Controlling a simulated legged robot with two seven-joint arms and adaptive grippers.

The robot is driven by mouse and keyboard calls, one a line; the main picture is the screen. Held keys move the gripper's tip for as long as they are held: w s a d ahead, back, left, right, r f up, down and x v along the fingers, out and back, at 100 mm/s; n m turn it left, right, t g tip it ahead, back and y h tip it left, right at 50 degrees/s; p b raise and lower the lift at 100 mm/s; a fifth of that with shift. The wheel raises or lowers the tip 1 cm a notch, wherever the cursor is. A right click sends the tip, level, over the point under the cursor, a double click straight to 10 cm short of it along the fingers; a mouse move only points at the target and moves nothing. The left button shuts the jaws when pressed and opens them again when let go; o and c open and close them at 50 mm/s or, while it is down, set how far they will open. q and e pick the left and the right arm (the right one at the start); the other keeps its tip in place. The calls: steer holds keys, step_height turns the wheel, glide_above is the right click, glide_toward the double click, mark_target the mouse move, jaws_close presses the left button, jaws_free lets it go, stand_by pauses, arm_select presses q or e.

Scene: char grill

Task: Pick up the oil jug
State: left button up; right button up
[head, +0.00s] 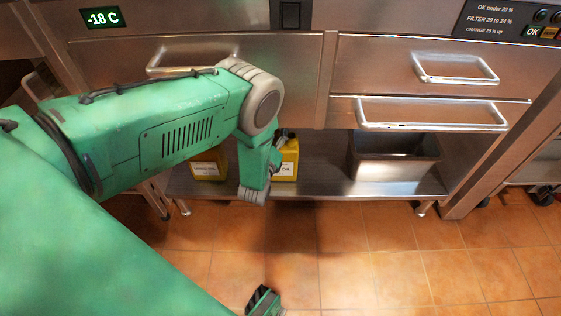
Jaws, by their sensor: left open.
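A yellow jug (290,158) with a dark top and a pale label that seems to read "OIL" stands upright on the low steel shelf. My left forearm and wrist hang in front of it and cover its left side. My left gripper (274,187) is only partly visible at the low end of that arm, close to the jug's lower front. It is open, and its fingers are mostly hidden. I cannot tell whether it touches the jug. A second yellow jug (207,166) stands to the left, partly behind my arm, its label too small to read. My right gripper is not in view.
The metal shelf (330,185) lies under steel drawers with protruding bar handles (432,126). A grey metal bin (394,160) stands at the right of the shelf. Bare shelf lies between the bin and the oil jug. The tiled floor (400,255) in front is clear.

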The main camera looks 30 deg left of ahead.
arm_select(q)
steer(key=shift+w+a+f, duration=0.15)
steer(key=shift+w+a, duration=0.4)
steer(key=shift+w, duration=0.15)
steer(key=shift+d, duration=0.25)
jaws_close()
steer(key=shift+r, duration=0.25)
steer(key=shift+a, duration=0.1)
